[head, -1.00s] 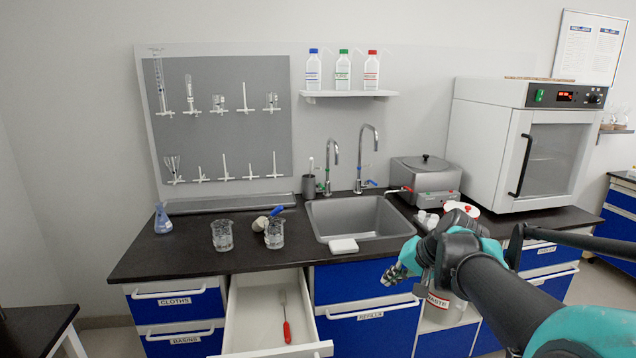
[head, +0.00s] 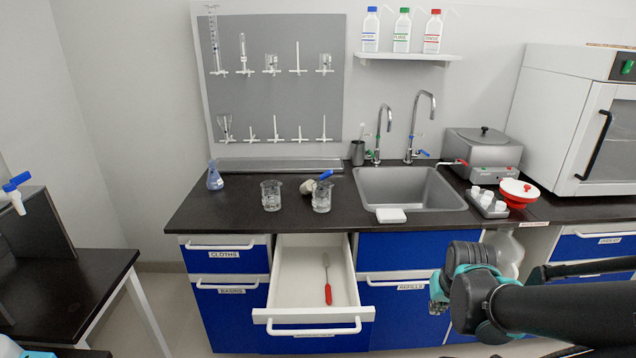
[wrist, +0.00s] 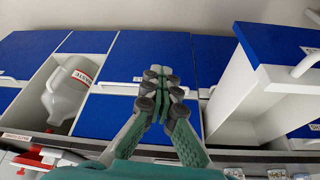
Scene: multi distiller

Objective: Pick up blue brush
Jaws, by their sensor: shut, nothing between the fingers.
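The blue brush shows as a blue handle (head: 326,174) with a pale, tan head lying on the dark counter, left of the sink. It lies behind and between two glass beakers, so part of it is hidden by the right beaker (head: 321,198). The left beaker (head: 271,196) stands close by. My gripper (head: 438,292) is low in front of the cabinets at the right, far from the brush. In the wrist view my gripper (wrist: 164,84) has its green fingers together and empty. The brush cannot be made out in the wrist view.
An open drawer (head: 291,322) juts out below the beakers, holding a red-handled tool (head: 328,294). A sink (head: 412,192) with taps lies right of the brush. A blue flask (head: 214,178) stands at the counter's left. A side table (head: 95,272) stands far left.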

